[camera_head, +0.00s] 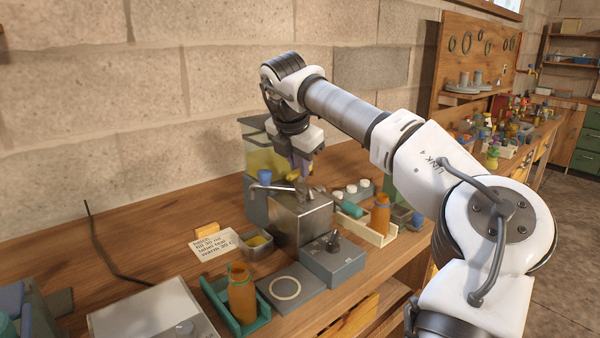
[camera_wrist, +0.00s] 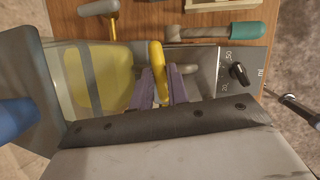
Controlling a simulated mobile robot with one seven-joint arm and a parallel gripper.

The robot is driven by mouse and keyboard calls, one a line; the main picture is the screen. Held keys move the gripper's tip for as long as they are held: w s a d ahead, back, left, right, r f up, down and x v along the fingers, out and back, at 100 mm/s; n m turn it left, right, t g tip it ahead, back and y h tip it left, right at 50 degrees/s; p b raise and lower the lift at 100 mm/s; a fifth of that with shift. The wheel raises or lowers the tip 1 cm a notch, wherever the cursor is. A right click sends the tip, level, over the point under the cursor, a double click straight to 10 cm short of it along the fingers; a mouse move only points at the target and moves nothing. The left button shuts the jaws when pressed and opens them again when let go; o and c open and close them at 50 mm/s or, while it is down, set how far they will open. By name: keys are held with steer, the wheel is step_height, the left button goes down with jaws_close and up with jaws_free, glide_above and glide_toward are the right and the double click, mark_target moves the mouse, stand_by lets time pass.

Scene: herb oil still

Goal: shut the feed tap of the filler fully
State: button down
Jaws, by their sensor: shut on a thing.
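The filler (camera_head: 303,220) stands on the bench, a metal box with a clear hopper (camera_head: 262,160) behind it that holds yellow oil. In the wrist view the oil-filled hopper (camera_wrist: 104,75) lies left of my gripper (camera_wrist: 162,98). The feed tap's yellow handle (camera_wrist: 157,58) sits between the two purple fingers, which are shut on it. The handle points up the picture, across a short grey pipe (camera_wrist: 184,69). In the head view my gripper (camera_head: 302,172) is low over the filler's top, and it largely hides the tap. I cannot tell how far the tap is turned.
A lever with a teal grip (camera_wrist: 247,29) and a black dial knob (camera_wrist: 238,74) are close right of the tap. An amber bottle (camera_head: 242,295) stands in a teal tray at the front; another (camera_head: 380,213) stands in a cream tray. A note card (camera_head: 213,245) lies left.

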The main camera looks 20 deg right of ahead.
steer(key=shift+a+m+g+h+b, duration=0.1)
steer(key=shift+m+g+h+b, duration=0.25)
steer(key=shift+m, duration=0.75)
steer(key=c, duration=1.4)
jaws_free()
steer(key=shift+o, duration=0.2)
steer(key=p+v, duration=0.1)
steer(key=v, duration=1.2)
steer(key=shift+a+r+p, duration=0.15)
steer(key=shift+r+p, duration=0.15)
steer(key=shift+s+r, duration=0.1)
steer(key=shift+s, duration=0.05)
